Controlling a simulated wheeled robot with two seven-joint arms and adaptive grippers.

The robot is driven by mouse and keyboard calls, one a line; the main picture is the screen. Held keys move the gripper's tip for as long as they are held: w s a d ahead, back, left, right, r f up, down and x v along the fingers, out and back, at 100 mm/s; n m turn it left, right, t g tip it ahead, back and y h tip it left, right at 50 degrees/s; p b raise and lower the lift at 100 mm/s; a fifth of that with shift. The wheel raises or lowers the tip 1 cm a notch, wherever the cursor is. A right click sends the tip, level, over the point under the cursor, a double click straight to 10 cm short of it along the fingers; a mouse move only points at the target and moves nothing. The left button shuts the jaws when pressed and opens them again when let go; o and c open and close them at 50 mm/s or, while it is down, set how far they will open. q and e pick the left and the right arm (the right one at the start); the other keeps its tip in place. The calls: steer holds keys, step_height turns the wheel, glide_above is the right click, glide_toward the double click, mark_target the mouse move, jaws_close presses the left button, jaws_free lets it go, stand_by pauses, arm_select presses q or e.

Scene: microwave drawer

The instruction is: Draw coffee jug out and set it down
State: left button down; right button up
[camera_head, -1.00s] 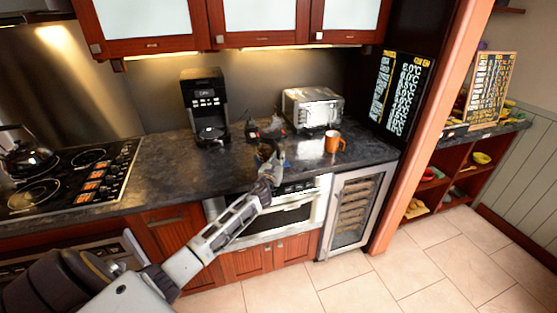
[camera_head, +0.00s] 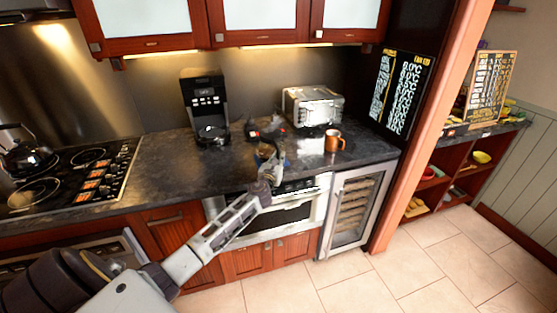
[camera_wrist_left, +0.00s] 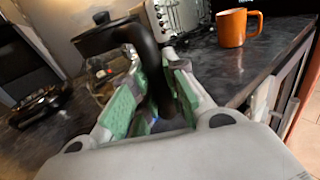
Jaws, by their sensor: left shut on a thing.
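The coffee jug, with clear glass (camera_wrist_left: 104,72) and a black lid and handle (camera_wrist_left: 115,36), is at the centre left of the left wrist view. My left gripper (camera_wrist_left: 157,100), with green finger pads, is shut on the handle. My right gripper is not in view.
An orange mug (camera_head: 333,141) and a silver toaster oven (camera_head: 313,107) are to the right on the dark counter (camera_head: 160,165). A stove (camera_head: 75,175) with a kettle (camera_head: 28,155) is at left. Counter left of the jug is clear.

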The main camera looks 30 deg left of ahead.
arm_select(q)
steer(key=shift+r, duration=0.2)
stand_by(0.5)
steer(key=c, duration=1.3)
jaws_free()
steer(key=shift+c, duration=0.2)
steer(key=shift+f, duration=0.3)
steer(key=shift+s, duration=0.1)
steer(key=shift+s, duration=0.1)
steer(key=shift+s+d+r, duration=0.1)
steer(key=shift+s, duration=0.1)
steer(key=v, duration=1.1)
steer(key=shift+s+r, duration=0.1)
